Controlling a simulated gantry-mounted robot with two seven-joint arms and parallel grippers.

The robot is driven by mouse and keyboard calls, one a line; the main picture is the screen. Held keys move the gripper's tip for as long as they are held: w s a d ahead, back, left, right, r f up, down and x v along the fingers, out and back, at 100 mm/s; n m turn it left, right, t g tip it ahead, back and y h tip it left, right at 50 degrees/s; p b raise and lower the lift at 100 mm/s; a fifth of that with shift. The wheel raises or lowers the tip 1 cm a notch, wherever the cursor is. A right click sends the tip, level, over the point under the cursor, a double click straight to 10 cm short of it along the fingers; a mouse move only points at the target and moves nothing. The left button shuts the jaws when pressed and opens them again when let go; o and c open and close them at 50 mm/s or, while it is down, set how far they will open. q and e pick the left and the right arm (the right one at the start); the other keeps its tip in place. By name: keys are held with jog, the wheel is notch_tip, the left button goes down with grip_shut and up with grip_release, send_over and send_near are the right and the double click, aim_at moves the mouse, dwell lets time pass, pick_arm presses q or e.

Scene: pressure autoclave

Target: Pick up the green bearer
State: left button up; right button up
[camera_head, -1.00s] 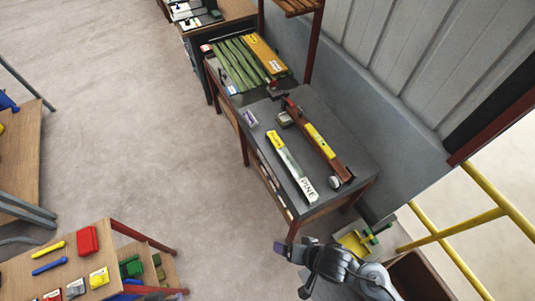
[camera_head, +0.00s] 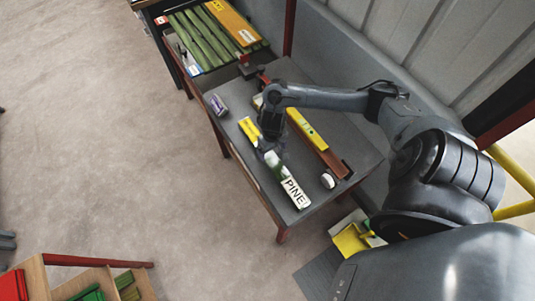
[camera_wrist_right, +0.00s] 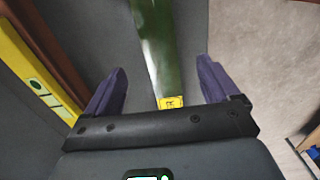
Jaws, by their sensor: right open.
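The green bearer (camera_wrist_right: 152,45) lies on the grey bench, with a yellow tag by its near end in the right wrist view. In the head view it shows as a pale green bar (camera_head: 276,163) with a yellow end and a white label reading PINE. My right gripper (camera_head: 268,150) is over the middle of it and hides part of it. In the right wrist view the two purple fingers (camera_wrist_right: 162,78) are apart, one on each side of the bearer, and grip nothing. I cannot tell how far the fingertips are above the bench. My left gripper is out of view.
A yellow spirit level (camera_head: 307,129) on a brown bar lies beside the bearer, and shows left in the wrist view. A small white round object (camera_head: 328,181) and a purple-white box (camera_head: 217,104) are on the grey bench (camera_head: 340,130). Several green strips (camera_head: 200,38) lie behind.

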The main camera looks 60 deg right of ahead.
jog(key=b, duration=0.1)
send_over(271, 159)
jog(key=f, duration=0.4)
jog(key=shift+s+a+f, duration=0.15)
jog(key=shift+s, duration=0.05)
jog(key=shift+f+b, duration=0.4)
jog(key=shift+f, duration=0.3)
jog(key=shift+w+d+f+b, duration=0.15)
jog(key=shift+f+b, duration=0.25)
jog(key=shift+f, duration=0.7)
jog(key=shift+s+d+f+b, duration=0.1)
jog(key=shift+f+b, duration=0.25)
jog(key=shift+f, duration=0.7)
jog(key=c, duration=1.4)
jog(key=shift+w+r, duration=0.1)
jog(key=shift+c, duration=1)
jog(key=shift+r, duration=0.1)
